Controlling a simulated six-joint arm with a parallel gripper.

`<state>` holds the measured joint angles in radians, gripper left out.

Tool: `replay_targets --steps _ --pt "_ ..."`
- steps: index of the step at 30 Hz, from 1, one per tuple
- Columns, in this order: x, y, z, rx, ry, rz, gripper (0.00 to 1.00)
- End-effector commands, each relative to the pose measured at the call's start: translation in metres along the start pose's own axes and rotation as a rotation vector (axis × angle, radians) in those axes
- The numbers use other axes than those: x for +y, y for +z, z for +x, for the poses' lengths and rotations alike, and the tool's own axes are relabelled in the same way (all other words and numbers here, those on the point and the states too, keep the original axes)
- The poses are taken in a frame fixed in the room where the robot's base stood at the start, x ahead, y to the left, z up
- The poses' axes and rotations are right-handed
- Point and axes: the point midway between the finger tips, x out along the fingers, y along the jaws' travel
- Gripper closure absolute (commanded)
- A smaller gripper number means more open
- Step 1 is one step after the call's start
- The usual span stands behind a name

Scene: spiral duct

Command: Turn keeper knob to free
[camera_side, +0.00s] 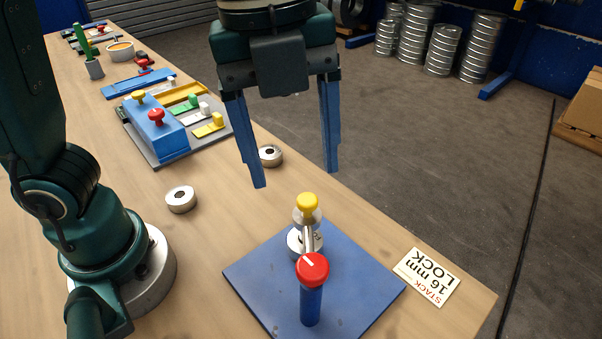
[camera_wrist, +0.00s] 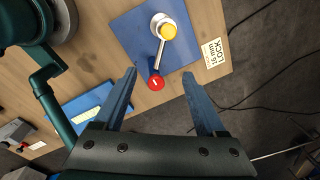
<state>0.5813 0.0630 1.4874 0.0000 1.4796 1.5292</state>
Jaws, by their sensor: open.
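The keeper knob appears to be the red knob (camera_side: 312,268) with a white mark, on a blue post at the front of the blue plate (camera_side: 258,278). A metal bar runs from it to a metal stack (camera_side: 301,243) topped by a yellow knob (camera_side: 307,202). In the wrist view the red knob (camera_wrist: 156,83) shows between and beyond the fingers, with the yellow knob (camera_wrist: 168,32) farther up. My gripper (camera_side: 297,178) is open and empty, above and behind the plate in the side view, apart from both knobs. Its blue fingers (camera_wrist: 162,82) are spread wide.
A card reading "STACK 16 mm LOCK" (camera_side: 426,277) lies right of the plate. Two metal rings (camera_side: 181,199) (camera_side: 270,155) lie loose on the table. A grey tray with a blue block (camera_side: 157,133) and coloured tabs stands farther back. The table's right edge runs close by the plate.

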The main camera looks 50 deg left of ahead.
Motion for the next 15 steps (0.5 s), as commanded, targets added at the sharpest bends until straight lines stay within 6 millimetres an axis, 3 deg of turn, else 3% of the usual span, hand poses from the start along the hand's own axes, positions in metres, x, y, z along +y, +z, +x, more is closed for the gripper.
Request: replay_targets --steps 1,6,15 --pt "-0.005 -0.015 0.007 0.005 0.031 0.085 0.27" --pt "-0.01 -0.048 0.026 0.01 0.087 0.21 0.27" --pt "-0.003 -0.059 0.047 0.009 0.117 0.249 0.27"
